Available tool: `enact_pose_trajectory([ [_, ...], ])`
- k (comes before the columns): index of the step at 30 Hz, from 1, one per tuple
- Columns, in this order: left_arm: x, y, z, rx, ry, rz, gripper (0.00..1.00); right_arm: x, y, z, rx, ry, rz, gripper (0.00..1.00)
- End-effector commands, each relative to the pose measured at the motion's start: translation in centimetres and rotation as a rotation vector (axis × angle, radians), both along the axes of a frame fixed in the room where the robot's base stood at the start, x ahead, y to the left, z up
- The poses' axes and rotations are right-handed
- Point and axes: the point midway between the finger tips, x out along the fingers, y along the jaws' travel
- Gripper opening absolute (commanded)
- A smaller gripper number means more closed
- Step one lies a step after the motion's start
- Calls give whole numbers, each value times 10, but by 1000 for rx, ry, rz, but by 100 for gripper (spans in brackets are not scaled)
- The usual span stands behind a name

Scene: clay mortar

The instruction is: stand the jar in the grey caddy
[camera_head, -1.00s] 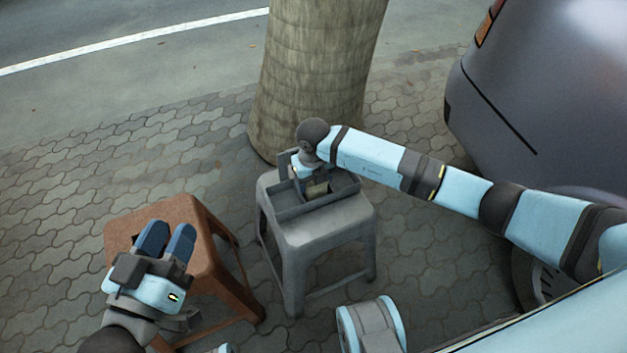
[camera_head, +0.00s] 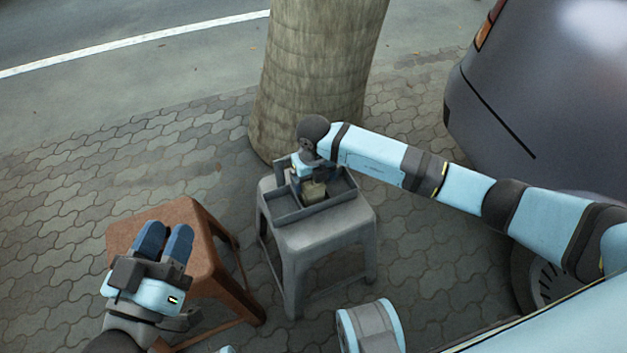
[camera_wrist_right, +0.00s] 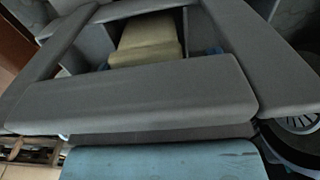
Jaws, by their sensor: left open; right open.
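The grey caddy (camera_head: 300,212) sits on top of the grey stool. The pale yellowish jar (camera_head: 314,192) is inside the caddy's outline, partly hidden by my right gripper. Whether it rests on the caddy's floor cannot be told. My right gripper (camera_head: 314,178) points down over the caddy and is open, close around the jar. In the right wrist view, the jar (camera_wrist_right: 148,40) shows between blue fingertip parts on either side; contact is not clear. My left gripper (camera_head: 165,234) is open and empty, in front of the brown stool's top in the picture.
The grey stool (camera_head: 325,232) stands before a tree trunk (camera_head: 312,70). The brown stool (camera_head: 190,215) stands to its left with a bare top. A parked car (camera_head: 560,90) is at the right. Paving (camera_head: 75,220) is open on the left.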

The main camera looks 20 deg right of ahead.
Motion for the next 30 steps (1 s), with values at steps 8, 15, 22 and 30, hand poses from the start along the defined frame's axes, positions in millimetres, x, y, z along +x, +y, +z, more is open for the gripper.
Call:
enact_pose_trajectory([
  [8,-2,3,38,-46,-93,29,42,2,0,69,1,-5,1,89],
  [15,-2,5,40,-42,-100,43,42,2,0,94,2,-5,0,89],
  [22,-2,5,39,-41,-99,45,42,2,0,96,1,-4,0,89],
  [30,-2,5,39,-40,-98,44,42,2,0,96,3,-5,0,89],
])
